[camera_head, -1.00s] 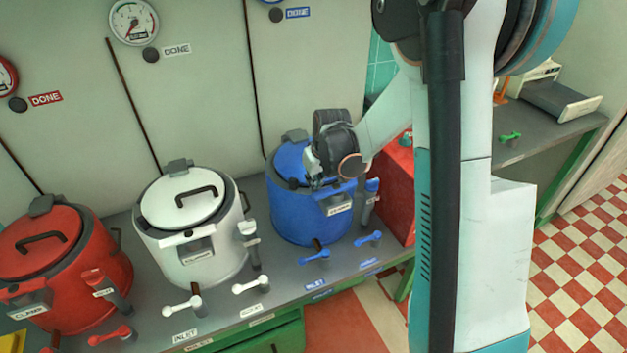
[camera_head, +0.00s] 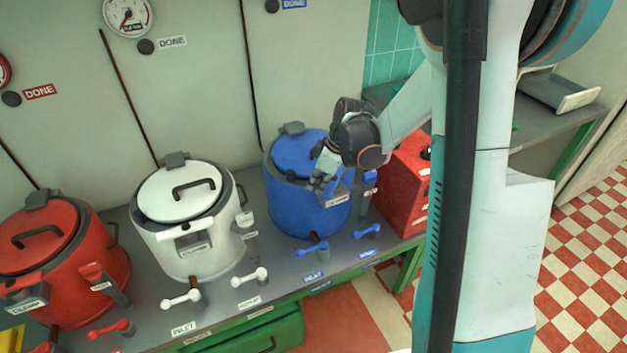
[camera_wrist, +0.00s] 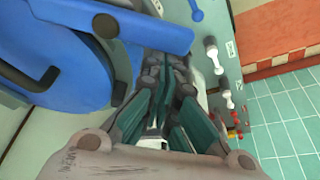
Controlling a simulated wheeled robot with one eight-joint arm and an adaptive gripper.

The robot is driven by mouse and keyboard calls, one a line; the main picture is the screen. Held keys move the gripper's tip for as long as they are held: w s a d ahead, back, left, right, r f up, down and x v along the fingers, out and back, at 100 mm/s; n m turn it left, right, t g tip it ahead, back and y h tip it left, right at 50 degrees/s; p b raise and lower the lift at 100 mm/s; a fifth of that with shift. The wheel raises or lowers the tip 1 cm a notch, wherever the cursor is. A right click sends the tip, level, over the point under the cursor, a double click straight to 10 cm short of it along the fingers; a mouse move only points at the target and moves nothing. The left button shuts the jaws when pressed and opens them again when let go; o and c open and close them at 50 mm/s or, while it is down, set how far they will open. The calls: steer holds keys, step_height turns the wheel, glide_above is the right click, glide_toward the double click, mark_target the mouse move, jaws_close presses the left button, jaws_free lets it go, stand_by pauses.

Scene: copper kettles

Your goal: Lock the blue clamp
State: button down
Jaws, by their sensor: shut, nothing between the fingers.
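The blue kettle (camera_head: 291,208) stands on the counter with its blue lid (camera_head: 296,152) down. The blue clamp (camera_head: 345,186) is at its front rim above a white label, partly hidden by my gripper (camera_head: 320,183). In the wrist view, a wide blue bar, apparently the clamp's lever (camera_wrist: 150,30), crosses the top beside the lid with its dark handle (camera_wrist: 35,78). My gripper (camera_wrist: 168,88) is shut and empty, its fingertips close beside the bar's lower edge. I cannot tell whether they touch it, nor whether the clamp is locked.
A white kettle (camera_head: 190,244) and a red kettle (camera_head: 75,275) stand to the left. A red box (camera_head: 403,188) is close on the right. Blue valve levers (camera_head: 311,248) stand before the blue kettle, near the counter's front edge. Checkered floor lies at right.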

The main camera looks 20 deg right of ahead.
steer(key=s+n, duration=0.1)
steer(key=n, duration=0.1)
steer(key=s+d+n+g, duration=0.1)
steer(key=shift+n+y, duration=0.3)
steer(key=shift+n, duration=0.1)
steer(key=shift+s+d+n+g, duration=0.2)
steer(key=shift+s+d+n, duration=0.05)
steer(key=shift+n, duration=0.35)
steer(key=shift+s+d+n+g, duration=0.2)
steer(key=shift+s+d+n, duration=0.05)
steer(key=shift+n, duration=0.35)
steer(key=shift+s+d, duration=0.45)
steer(key=shift+d, duration=0.2)
steer(key=shift+a, duration=0.4)
steer(key=a, duration=0.3)
step_height(320, 180, up, 10)
steer(key=f+p, duration=0.1)
steer(key=p, duration=0.2)
glide_above(328, 196)
steer(key=shift+s+d+r, duration=0.2)
steer(key=shift+d+r, duration=0.05)
steer(key=shift+d, duration=0.15)
